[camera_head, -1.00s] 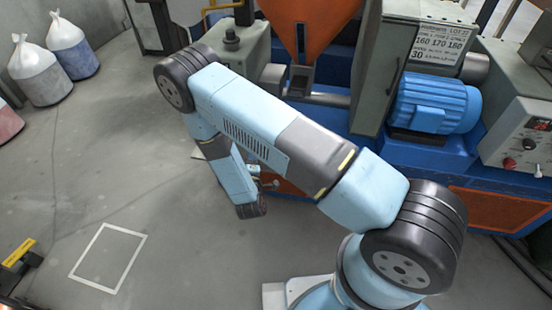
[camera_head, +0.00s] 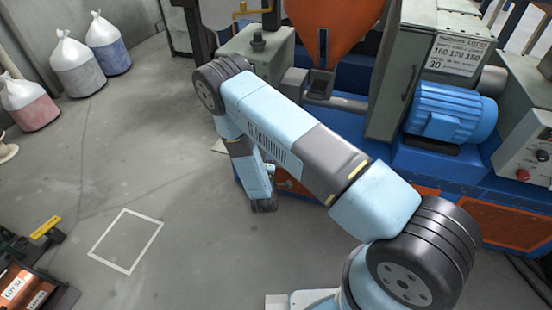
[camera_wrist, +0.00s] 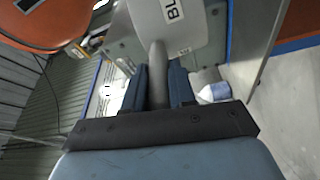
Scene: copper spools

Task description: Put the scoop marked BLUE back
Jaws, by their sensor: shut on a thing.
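A scoop (camera_wrist: 186,25) fills the upper middle of the wrist view. It has a pale grey body, and a white label on it shows the letters "BL", the rest cut off by the frame's top edge. My gripper (camera_wrist: 160,88) is shut on the scoop's grey handle, with one dark blue finger on each side.
A blue and orange machine (camera_head: 440,115) stands close beside my arm. A white square outline (camera_head: 148,246) marks clear floor. Copper spools (camera_head: 20,283) are at lower left.

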